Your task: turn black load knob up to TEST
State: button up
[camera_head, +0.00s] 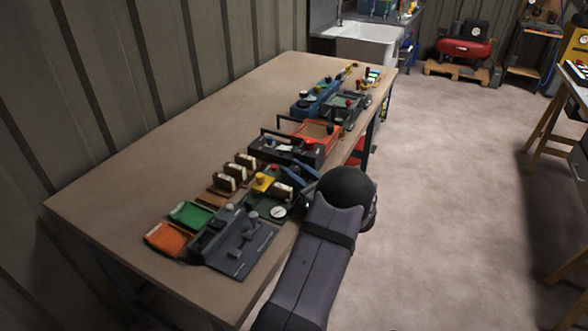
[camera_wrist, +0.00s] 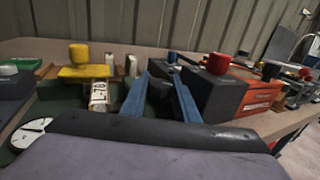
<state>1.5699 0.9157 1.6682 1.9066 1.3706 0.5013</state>
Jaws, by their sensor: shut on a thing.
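My gripper (camera_wrist: 160,80) has two blue fingers closed on a dark knob-like thing (camera_wrist: 160,92), likely the black load knob. Its pointer and any TEST mark cannot be read. In the head view my gripper (camera_head: 304,171) reaches over the front edge of the bench beside a black box (camera_head: 283,149). The arm hides part of the area there, and the knob cannot be made out in that view. In the wrist view the black box (camera_wrist: 212,95) stands just right of the fingers, with a red knob (camera_wrist: 216,63) on top.
A yellow knob on a yellow plate (camera_wrist: 84,70) and a white dial (camera_wrist: 30,132) are left of the fingers. An orange unit (camera_wrist: 262,94) stands to the right. The bench (camera_head: 150,160) is bare toward the wall.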

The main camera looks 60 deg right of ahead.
jog(key=shift+r+m+g+h+b, duration=0.1)
jog(key=shift+m+g+h+b, duration=0.3)
jog(key=shift+m+g+h, duration=0.7)
jog(key=shift+t+h, duration=0.3)
jog(key=shift+h, duration=0.2)
jog(key=o, duration=0.8)
jog(key=shift+n+y, duration=0.3)
jog(key=shift+y, duration=0.1)
